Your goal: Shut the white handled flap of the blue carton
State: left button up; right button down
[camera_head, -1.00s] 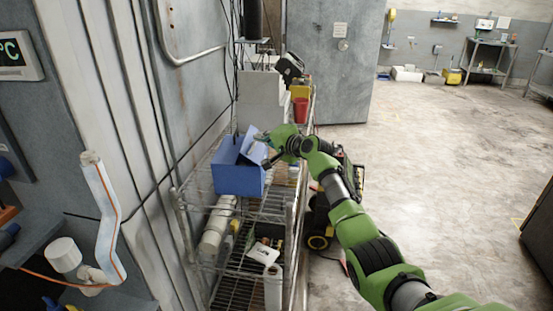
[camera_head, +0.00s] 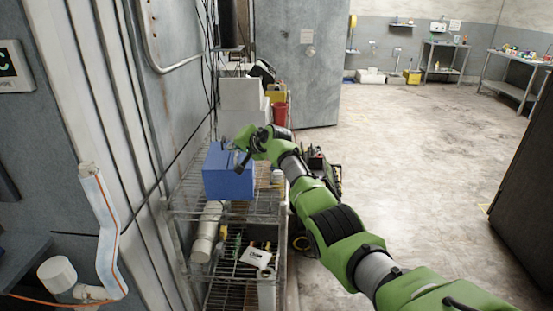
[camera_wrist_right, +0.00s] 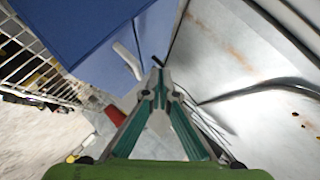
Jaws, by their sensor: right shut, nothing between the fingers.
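The blue carton (camera_head: 228,180) stands on the upper shelf in the head view. No raised flap shows above it; my gripper hides part of its upper right. In the wrist view the carton (camera_wrist_right: 85,28) fills the upper left. A white handle (camera_wrist_right: 128,60) shows on its blue surface, just left of my fingertips. My right gripper (camera_wrist_right: 158,68) is shut and empty, close beside the carton; I cannot tell whether it touches. In the head view, my right gripper (camera_head: 243,148) is at the carton's upper right edge. My left gripper is not in view.
The wire shelf rack (camera_head: 232,208) holds white cylinders, a white box (camera_head: 242,95) and a red container (camera_head: 279,114). A ribbed wall is close on the left. A grey door (camera_head: 297,60) stands behind. Open floor lies to the right.

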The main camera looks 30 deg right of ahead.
jog(key=shift+w+a+f, duration=0.1)
jog(key=shift+a, duration=0.15)
dwell(0.5)
jog(key=shift+r+p, duration=0.85)
jog(key=shift+r, duration=0.1)
